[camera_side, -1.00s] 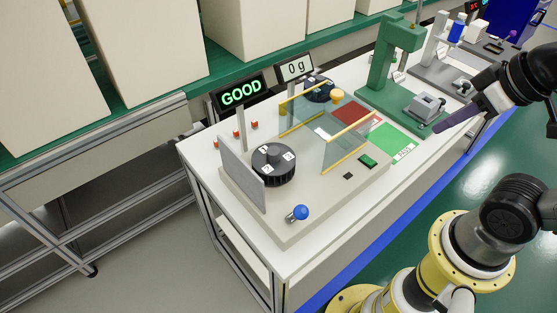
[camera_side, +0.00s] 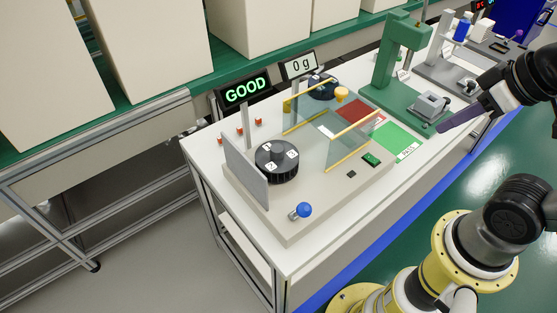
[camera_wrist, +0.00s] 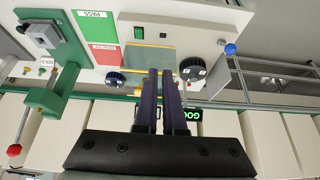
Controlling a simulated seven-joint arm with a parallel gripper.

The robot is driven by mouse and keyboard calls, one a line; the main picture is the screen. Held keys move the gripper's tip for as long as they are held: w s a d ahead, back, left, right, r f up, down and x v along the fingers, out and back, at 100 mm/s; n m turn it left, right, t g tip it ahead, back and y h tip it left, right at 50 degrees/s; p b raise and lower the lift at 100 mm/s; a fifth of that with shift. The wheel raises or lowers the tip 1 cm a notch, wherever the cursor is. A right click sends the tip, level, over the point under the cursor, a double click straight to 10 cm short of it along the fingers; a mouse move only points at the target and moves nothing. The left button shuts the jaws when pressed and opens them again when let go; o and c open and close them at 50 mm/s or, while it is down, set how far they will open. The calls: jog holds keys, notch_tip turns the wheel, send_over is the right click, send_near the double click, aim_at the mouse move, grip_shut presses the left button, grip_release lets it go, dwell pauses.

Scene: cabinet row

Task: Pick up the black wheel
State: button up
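A black wheel (camera_side: 277,161) with white labels on its top sits on the grey base plate (camera_side: 312,211), beside an upright grey panel. It also shows in the wrist view (camera_wrist: 193,69). A second similar black wheel (camera_side: 320,88) stands farther back, past the glass panels, and shows in the wrist view (camera_wrist: 115,78). My gripper (camera_side: 440,131) has long dark purple fingers and is over the right side of the bench, well apart from both wheels. In the wrist view its fingers (camera_wrist: 160,71) have a narrow empty gap between them.
Two clear panels with yellow top bars (camera_side: 352,127) stand between the wheels. A blue knob (camera_side: 301,210) is at the front of the base plate. Green (camera_side: 398,140) and red (camera_side: 362,113) pads and a green press (camera_side: 395,65) lie toward my gripper. Signs read GOOD and 0 g.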

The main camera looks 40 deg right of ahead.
jog(key=o, duration=1)
